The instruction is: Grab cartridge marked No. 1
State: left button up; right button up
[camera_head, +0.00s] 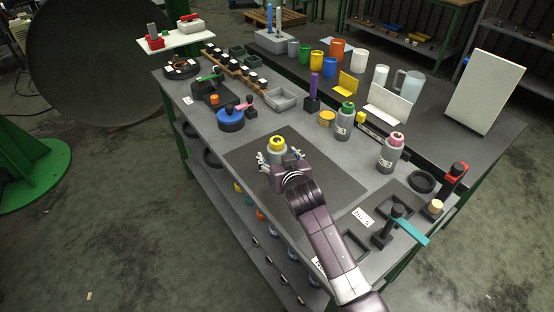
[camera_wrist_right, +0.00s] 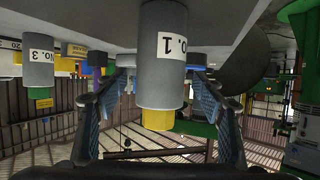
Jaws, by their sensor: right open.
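The cartridge marked No. 1 (camera_wrist_right: 162,75) is a grey cylinder with a yellow cap and a white label. It appears upside down in the wrist view; in the head view the same cartridge (camera_head: 276,146) stands upright on the dark mat (camera_head: 330,165). My right gripper (camera_head: 280,157) is open, with one finger on each side of the cartridge. In the right wrist view the gripper (camera_wrist_right: 160,98) shows its blue-grey pads apart, with the cartridge between them. My left gripper is not in view.
A blue round part (camera_head: 231,120) and a grey bin (camera_head: 280,99) lie behind. The mat's right part is clear.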

jog(key=shift+w+a+f, duration=0.1)
jog(key=shift+w+f, duration=0.05)
jog(key=shift+w, duration=0.25)
jog(key=shift+w+f, duration=0.1)
jog(key=shift+w, duration=0.05)
jog(key=shift+c, duration=1.2)
grip_shut()
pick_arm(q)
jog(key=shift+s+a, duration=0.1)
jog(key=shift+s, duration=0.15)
pick_arm(e)
jog(key=shift+w+a+r, duration=0.1)
jog(key=shift+r, duration=0.1)
